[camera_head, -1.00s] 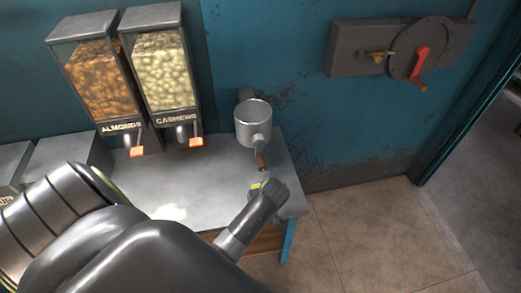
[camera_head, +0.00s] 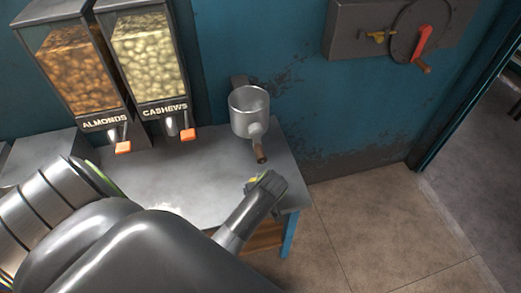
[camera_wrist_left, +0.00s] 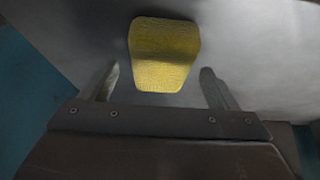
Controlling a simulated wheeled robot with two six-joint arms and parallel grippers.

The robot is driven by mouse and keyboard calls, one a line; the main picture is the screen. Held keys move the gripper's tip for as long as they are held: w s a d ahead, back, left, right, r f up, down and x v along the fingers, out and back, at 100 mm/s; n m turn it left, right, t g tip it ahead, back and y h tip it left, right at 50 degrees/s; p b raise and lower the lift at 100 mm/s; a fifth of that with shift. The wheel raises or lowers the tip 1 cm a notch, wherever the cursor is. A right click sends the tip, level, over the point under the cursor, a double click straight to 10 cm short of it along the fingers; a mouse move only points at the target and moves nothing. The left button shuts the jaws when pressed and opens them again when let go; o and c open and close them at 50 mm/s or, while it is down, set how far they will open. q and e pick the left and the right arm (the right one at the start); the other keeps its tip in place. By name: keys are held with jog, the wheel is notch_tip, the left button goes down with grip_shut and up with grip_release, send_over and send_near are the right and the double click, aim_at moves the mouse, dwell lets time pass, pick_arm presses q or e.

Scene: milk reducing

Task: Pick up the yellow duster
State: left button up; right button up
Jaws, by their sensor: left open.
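The yellow duster (camera_wrist_left: 165,52) lies on the grey tabletop in the left wrist view, just ahead of my left gripper (camera_wrist_left: 160,82). My left gripper is open, with one finger on each side of the duster's near end and clear gaps beside it. The duster is not gripped. In the head view my left gripper (camera_head: 268,186) is low over the table's right front corner, and only a small yellow patch of the duster (camera_head: 259,179) shows beside it. The rest is hidden by the gripper. My right gripper is not in view.
A metal cup with a brown handle (camera_head: 249,113) stands behind the gripper. The almond dispenser (camera_head: 75,65) and cashew dispenser (camera_head: 146,60) stand at the back left. The grey table (camera_head: 190,170) is mostly clear between them. Floor (camera_head: 370,225) is open to the right.

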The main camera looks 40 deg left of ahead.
pick_arm(q)
jog(key=shift+f, duration=0.1)
jog(key=shift+f, duration=0.2)
dwell(0.4)
jog(key=c, duration=1.1)
jog(key=shift+r, duration=0.1)
